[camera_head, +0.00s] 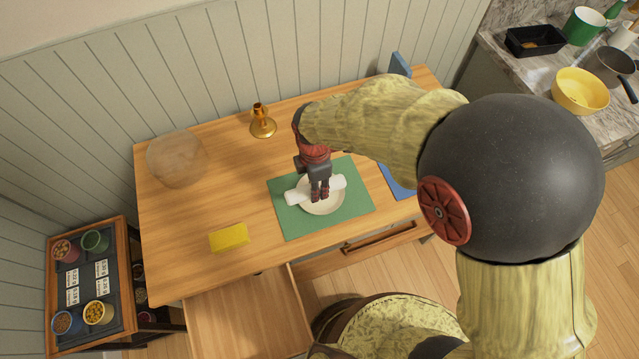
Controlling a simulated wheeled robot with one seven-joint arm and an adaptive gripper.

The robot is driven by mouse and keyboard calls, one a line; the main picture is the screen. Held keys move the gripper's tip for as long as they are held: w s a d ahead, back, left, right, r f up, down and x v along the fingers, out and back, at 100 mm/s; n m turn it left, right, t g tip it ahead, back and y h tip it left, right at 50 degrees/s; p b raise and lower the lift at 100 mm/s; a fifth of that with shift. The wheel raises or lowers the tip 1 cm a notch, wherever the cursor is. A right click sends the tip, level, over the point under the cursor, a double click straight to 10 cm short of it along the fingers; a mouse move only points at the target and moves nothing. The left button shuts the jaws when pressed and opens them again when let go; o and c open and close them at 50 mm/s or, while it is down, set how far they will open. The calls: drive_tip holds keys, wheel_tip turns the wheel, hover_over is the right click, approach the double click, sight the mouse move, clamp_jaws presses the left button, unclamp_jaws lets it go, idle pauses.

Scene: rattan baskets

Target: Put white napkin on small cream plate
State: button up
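The white napkin (298,195) is a rolled white bundle. It lies across or just above the small cream plate (322,209), and I cannot tell whether it touches the plate. The plate sits on a green placemat (354,205) on the wooden table. My gripper (319,195) points down over the plate, with its dark fingers at the middle of the napkin. The fingers hide the napkin's middle and part of the plate. Whether the fingers are closed on the napkin is too small to tell.
A yellow block (229,237) lies at the table's front left. A translucent round bowl (176,159) and a brass candlestick (262,124) stand toward the back. A blue placemat (391,179) is partly hidden behind my arm.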

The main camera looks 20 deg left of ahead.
drive_tip(key=w+f, duration=0.4)
drive_tip(key=f, duration=0.1)
drive_tip(key=shift+w+a+f+b, duration=0.2)
drive_tip(key=shift+w+a+b, duration=0.05)
drive_tip(key=shift+w+b, duration=0.05)
drive_tip(key=shift+w+f, duration=0.15)
drive_tip(key=shift+f, duration=0.75)
drive_tip(key=shift+w+f, duration=0.15)
drive_tip(key=shift+f, duration=0.75)
drive_tip(key=shift+f+b, duration=0.5)
drive_tip(key=shift+f, duration=0.15)
drive_tip(key=o, duration=1.1)
